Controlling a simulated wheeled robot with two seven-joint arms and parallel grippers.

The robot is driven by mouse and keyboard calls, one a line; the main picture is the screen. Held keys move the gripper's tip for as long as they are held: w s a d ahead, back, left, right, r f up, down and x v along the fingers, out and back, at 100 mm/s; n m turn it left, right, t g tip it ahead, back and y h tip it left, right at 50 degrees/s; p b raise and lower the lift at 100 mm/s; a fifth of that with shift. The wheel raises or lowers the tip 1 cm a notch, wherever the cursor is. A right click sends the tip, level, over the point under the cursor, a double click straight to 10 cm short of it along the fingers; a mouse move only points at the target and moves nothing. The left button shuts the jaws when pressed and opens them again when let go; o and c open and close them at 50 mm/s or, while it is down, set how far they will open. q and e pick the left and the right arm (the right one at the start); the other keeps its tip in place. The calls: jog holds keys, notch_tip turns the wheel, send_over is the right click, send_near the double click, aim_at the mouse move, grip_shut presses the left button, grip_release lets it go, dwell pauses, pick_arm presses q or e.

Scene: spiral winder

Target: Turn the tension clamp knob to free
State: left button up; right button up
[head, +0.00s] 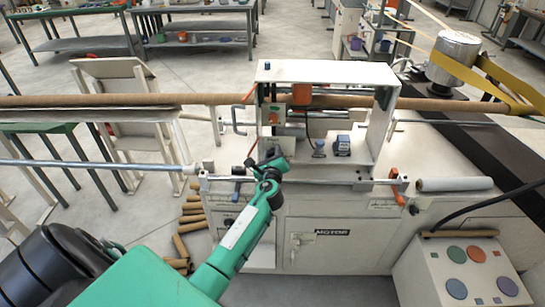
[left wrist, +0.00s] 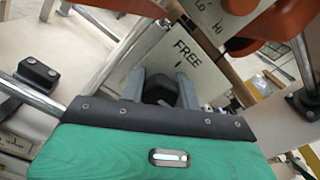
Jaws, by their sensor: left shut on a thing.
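My left gripper (head: 272,163) reaches in from the lower left to the front left of the winder's open housing. In the left wrist view its two grey fingers (left wrist: 161,92) are shut on the dark tension clamp knob (left wrist: 160,88). The knob sits in front of a pale plate (left wrist: 150,58) with the word FREE and a short tick mark below it. The knob's pointer cannot be made out. In the head view the gripper hides the knob. My right gripper is not in view.
A brown tube (head: 215,100) runs across the machine at housing height. A steel rail (head: 330,181) with an orange-handled lever (head: 396,190) crosses the front. A button panel (head: 468,272) stands lower right. Orange parts (left wrist: 270,20) hang close above the gripper in the left wrist view.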

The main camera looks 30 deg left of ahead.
pick_arm(q)
jog(key=n+b, duration=0.1)
jog(key=n, duration=0.1)
jog(key=n+b, duration=0.3)
jog(key=shift+a+f+n, duration=0.1)
jog(key=shift+f+n, duration=0.15)
jog(key=shift+n, duration=0.05)
jog(key=n+b, duration=0.4)
jog(key=n, duration=0.2)
jog(key=shift+f, duration=0.1)
jog(key=n+b, duration=0.1)
jog(key=n, duration=0.2)
jog(key=n+b, duration=0.1)
jog(key=n, duration=0.2)
jog(key=shift+n+b, duration=0.35)
jog(key=shift+n, duration=0.15)
jog(key=o, duration=1)
jog(key=shift+s, duration=0.15)
